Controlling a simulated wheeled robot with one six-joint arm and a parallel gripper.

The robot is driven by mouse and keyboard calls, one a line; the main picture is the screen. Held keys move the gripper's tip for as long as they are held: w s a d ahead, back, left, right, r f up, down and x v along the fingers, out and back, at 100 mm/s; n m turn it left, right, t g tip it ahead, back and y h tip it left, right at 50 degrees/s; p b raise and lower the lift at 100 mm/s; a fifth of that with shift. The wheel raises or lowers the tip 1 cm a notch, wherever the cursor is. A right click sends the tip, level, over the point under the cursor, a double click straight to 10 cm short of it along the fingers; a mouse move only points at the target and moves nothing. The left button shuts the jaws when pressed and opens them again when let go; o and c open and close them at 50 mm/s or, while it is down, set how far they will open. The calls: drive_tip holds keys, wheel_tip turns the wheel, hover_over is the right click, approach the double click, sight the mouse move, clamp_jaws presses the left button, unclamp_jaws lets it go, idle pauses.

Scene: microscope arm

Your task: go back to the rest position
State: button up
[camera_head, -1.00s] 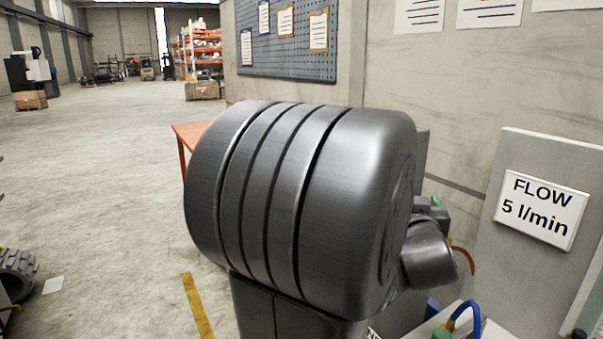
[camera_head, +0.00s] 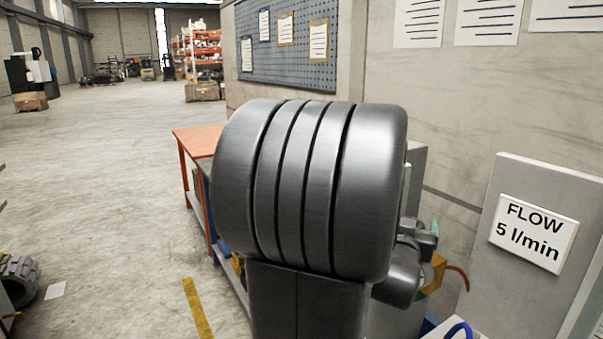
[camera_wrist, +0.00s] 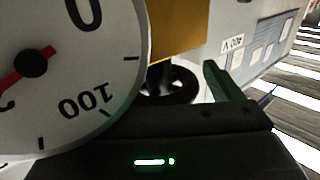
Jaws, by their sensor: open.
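My gripper is largely hidden behind my own dark arm joint in the head view. In the wrist view one green finger (camera_wrist: 226,84) of my gripper stands to the right of centre, with nothing seen against it. The other finger is not seen, and a large white dial gauge (camera_wrist: 95,55) with a red needle and the marks 0 and 100 covers the left side, close to the camera. A yellow block (camera_wrist: 180,28) and a round black part (camera_wrist: 172,85) show behind the gauge.
An orange-topped table (camera_head: 196,141) stands left behind my arm. A grey panel (camera_head: 560,180) with a FLOW 5 l/min sign (camera_head: 534,231) stands close on the right. A pegboard (camera_head: 287,45) hangs on the wall. The floor at the left is largely open.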

drive_tip(key=shift+r+m+g+h+p, duration=0.25)
drive_tip(key=shift+m+g+h+p, duration=0.7)
drive_tip(key=shift+p, duration=2)
drive_tip(key=m+g+h+p, duration=0.1)
drive_tip(key=h+p, duration=0.1)
drive_tip(key=p, duration=0.1)
drive_tip(key=shift+f+m+h, duration=0.1)
drive_tip(key=shift+m+h, duration=0.25)
drive_tip(key=shift+s+f, duration=0.15)
drive_tip(key=shift+s+a, duration=0.25)
